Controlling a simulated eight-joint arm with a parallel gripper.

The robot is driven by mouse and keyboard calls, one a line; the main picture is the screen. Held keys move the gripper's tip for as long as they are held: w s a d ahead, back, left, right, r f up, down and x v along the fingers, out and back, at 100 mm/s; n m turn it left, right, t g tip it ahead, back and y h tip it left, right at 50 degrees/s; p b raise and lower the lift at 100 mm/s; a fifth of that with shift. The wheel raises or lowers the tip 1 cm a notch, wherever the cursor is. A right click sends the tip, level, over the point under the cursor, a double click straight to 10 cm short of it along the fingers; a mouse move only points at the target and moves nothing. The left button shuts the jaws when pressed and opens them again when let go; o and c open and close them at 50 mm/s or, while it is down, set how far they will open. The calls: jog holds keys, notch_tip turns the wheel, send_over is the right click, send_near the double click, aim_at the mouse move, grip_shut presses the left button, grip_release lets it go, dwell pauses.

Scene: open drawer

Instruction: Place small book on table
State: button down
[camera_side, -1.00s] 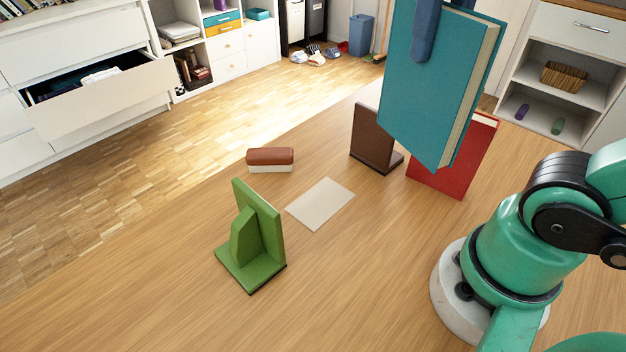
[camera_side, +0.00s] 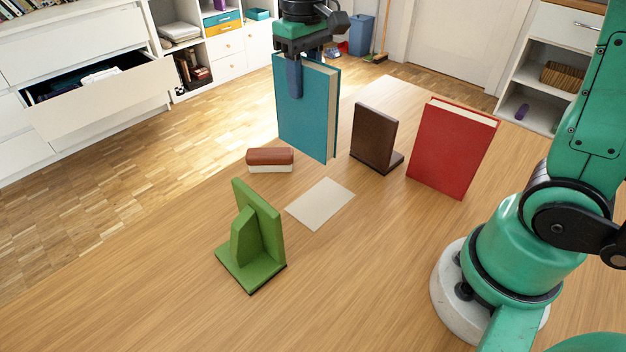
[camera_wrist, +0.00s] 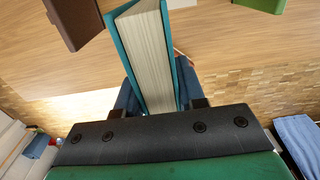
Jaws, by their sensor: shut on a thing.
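A teal book (camera_side: 303,112) hangs upright from my gripper (camera_side: 294,78) at the far side of the table in the side view. My gripper is shut on its top edge. The book's lower end is close to the tabletop; I cannot tell whether it touches. In the wrist view the book's pages (camera_wrist: 150,60) show between the fingers of my gripper (camera_wrist: 158,92). A larger-looking red book (camera_side: 452,147) stands upright on the wooden table (camera_side: 370,270) at the right.
A brown bookend (camera_side: 374,138) stands between the two books. A green bookend (camera_side: 252,240) stands nearer the front. A pale flat sheet (camera_side: 320,203) lies between the bookends. A red-brown and white block (camera_side: 270,160) lies at the table's left edge. The table front is clear.

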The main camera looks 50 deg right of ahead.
jog(key=shift+r, duration=0.1)
dwell(0.5)
jog(key=s+r, duration=0.6)
jog(key=s, duration=0.3)
jog(key=s+r, duration=0.6)
jog(key=s, duration=0.2)
notch_tip(320, 180, down, 20)
jog(key=shift+s, duration=0.15)
jog(key=c, duration=0.5)
grip_release()
jog(key=shift+f, duration=0.1)
